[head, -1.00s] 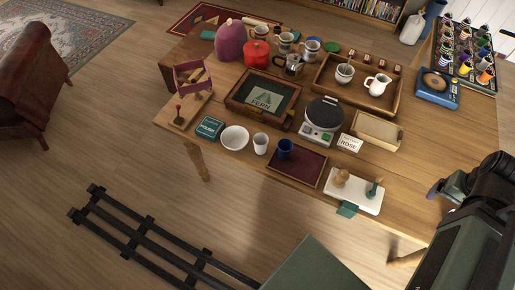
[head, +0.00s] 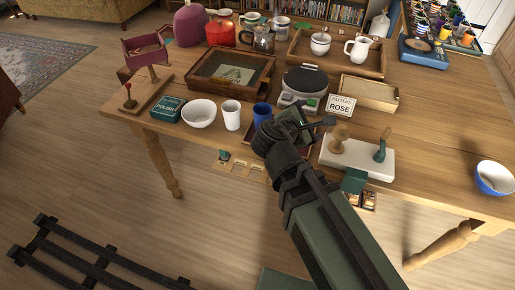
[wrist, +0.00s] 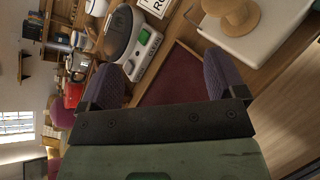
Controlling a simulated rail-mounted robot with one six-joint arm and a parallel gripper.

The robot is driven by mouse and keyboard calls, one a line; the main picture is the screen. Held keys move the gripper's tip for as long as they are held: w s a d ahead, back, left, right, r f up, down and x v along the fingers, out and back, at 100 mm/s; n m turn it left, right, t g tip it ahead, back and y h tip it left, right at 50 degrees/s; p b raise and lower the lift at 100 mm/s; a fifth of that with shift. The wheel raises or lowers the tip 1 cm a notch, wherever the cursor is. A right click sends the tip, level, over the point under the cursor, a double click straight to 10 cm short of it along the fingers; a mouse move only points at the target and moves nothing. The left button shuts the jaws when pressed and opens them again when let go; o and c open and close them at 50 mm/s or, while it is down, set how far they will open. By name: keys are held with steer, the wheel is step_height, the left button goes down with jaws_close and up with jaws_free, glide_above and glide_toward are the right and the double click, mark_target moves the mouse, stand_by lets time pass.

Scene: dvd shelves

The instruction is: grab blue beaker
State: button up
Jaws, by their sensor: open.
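The blue beaker (head: 262,112) stands upright on the table near its front edge, just right of a white cup (head: 232,114). My gripper (head: 296,124) is right beside it in the head view, over the dark red tray, and its arm hides most of that tray. In the wrist view my gripper (wrist: 162,62) is open, with two dark purple-grey fingers wide apart and nothing between them but the dark red tray (wrist: 178,72) beyond. I cannot make out the blue beaker in the wrist view.
A white board (head: 362,160) with wooden and green pieces lies right of my gripper. A white bowl (head: 199,112) stands left. The table's right side is mostly clear.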

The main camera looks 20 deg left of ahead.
mark_target(260, 119)
steer(key=s+a+f+n+t+y+b, duration=0.1)
steer(key=a+f+n+b, duration=0.1)
steer(key=a, duration=0.1)
steer(key=s+a+f+n+t+y+b, duration=0.1)
steer(key=a+f+n+t+b, duration=0.1)
steer(key=a+n, duration=0.1)
steer(key=s+a+f+n+t+y+b, duration=0.1)
steer(key=a+f+n+b, duration=0.1)
steer(key=a+f, duration=0.1)
steer(key=shift+s+a+n+b, duration=0.15)
steer(key=shift+a+n+b, duration=0.2)
steer(key=shift+a+n, duration=0.1)
steer(key=s+a+n+t+y+b, duration=0.1)
steer(key=s+a+n+t+y, duration=0.1)
steer(key=a+n, duration=0.15)
steer(key=w, duration=0.2)
steer(key=w+r, duration=0.1)
steer(key=w, duration=0.2)
steer(key=shift+w, duration=0.3)
steer(key=w, duration=0.5)
steer(key=shift+w+a, duration=0.15)
steer(key=c, duration=1)
steer(key=shift+o, duration=0.2)
steer(key=shift+r, duration=0.1)
